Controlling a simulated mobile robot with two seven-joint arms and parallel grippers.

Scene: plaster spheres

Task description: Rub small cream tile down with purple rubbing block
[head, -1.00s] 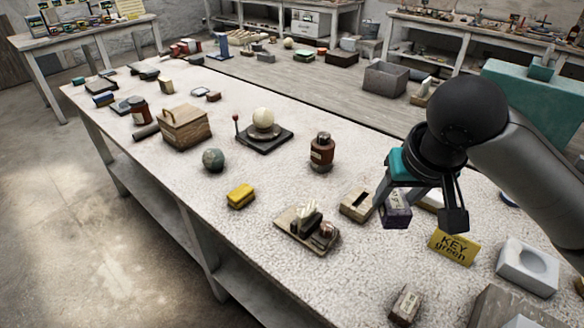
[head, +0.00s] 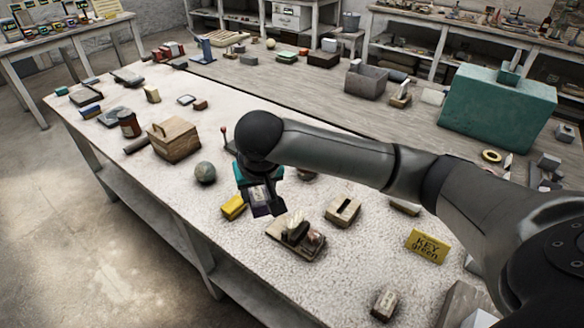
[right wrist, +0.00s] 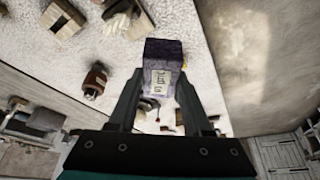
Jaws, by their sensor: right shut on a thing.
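My right gripper (head: 262,196) is shut on the purple rubbing block (head: 260,209), near the middle of the long white-topped table. In the right wrist view the dark purple block (right wrist: 163,52), with a pale label, sits between the fingertips of my right gripper (right wrist: 160,88). In the head view the block shows just right of a yellow block (head: 233,207); its height above the table is hard to tell. I cannot pick out the small cream tile for sure; my right arm covers part of the table. My left gripper is not in view.
A wooden tray with a brush and small items (head: 296,238) stands close in front of the right gripper. A slotted wooden block (head: 343,211), a grey ball (head: 205,172), a wooden box (head: 174,140) and a yellow sign (head: 428,246) stand around. The table's front left strip is bare.

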